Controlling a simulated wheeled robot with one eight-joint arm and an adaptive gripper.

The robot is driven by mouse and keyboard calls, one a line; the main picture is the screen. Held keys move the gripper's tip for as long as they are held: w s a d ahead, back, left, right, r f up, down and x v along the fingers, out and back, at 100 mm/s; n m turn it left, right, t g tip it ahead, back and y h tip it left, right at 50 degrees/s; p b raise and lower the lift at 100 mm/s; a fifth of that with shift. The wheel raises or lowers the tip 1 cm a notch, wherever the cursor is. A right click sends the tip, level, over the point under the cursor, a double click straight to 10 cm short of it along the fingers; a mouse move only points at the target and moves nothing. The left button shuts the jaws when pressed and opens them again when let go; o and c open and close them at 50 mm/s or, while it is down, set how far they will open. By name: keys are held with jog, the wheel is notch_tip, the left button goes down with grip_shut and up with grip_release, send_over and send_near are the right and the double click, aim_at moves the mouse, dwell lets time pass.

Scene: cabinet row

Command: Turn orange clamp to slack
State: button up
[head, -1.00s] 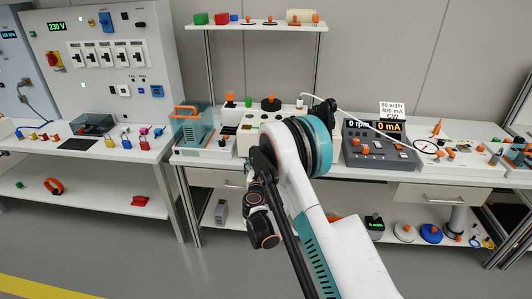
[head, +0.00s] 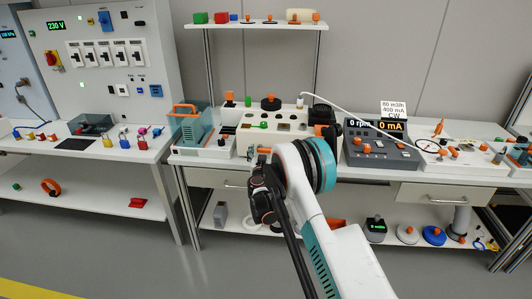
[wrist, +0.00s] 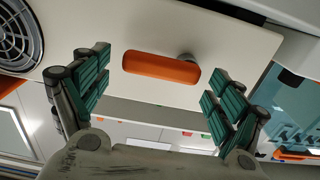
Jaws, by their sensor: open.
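The orange clamp (wrist: 161,68) shows in the wrist view as a rounded orange bar on a cream panel, with a grey round post at its right end. My gripper (wrist: 158,82) is open, with its green-padded fingers on either side of the bar. A gap shows between each finger and the bar, and nothing is held. I cannot tell how far the bar stands from the fingertips in depth. In the head view my arm covers part of the middle bench, and I cannot make out the clamp or the fingers clearly there.
A round grey fan grille (wrist: 18,35) lies left of the clamp in the wrist view. In the head view, a teal transparent bin (head: 190,127) stands left on the bench and a grey console (head: 378,150) right.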

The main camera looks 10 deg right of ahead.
jog(key=shift+x, duration=0.9)
